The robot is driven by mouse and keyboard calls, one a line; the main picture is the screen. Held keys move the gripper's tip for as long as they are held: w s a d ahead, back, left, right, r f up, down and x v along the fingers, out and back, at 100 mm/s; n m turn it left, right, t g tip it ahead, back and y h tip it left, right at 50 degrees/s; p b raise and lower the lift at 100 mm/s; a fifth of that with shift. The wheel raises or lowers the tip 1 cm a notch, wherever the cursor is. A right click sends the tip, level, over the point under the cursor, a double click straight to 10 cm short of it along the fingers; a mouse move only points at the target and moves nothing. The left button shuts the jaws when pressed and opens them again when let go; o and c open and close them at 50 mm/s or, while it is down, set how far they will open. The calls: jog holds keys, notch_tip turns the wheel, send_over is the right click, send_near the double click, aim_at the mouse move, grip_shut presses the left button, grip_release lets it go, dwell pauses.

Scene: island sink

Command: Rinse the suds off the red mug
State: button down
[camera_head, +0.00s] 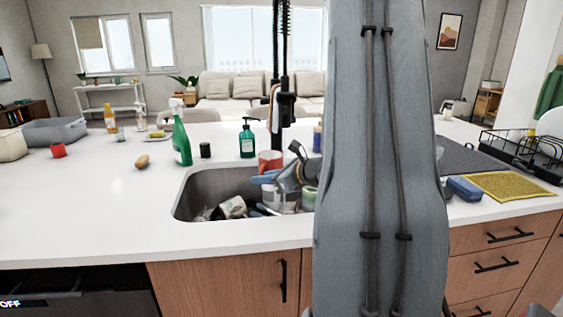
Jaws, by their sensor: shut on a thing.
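The red mug (270,158) is over the sink, beneath the black faucet's spray head (286,105). Its rim faces up, and its lower part looks whitish or is covered; I cannot tell whether that is suds. My gripper (276,181) is at the mug's right and lower side, shut, with the mug at its jaws. The exact contact is small and partly hidden by the gripper. No water stream can be made out. The sink (190,191) is a grey basin set in the white counter.
A patterned mug (231,207) and other dishes lie in the sink. A green spray bottle (181,139) and soap dispenser (247,139) stand behind it. A blue sponge (464,189), yellow cloth (511,185) and dish rack (520,146) are at right. The left counter has free room.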

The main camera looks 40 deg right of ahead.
jog(key=shift+r, duration=0.1)
jog(key=s+a+r+p, duration=0.1)
jog(key=s+a+r, duration=0.1)
jog(key=a+r, duration=0.2)
jog(key=shift+a+p, duration=0.3)
dwell(0.4)
dwell(0.7)
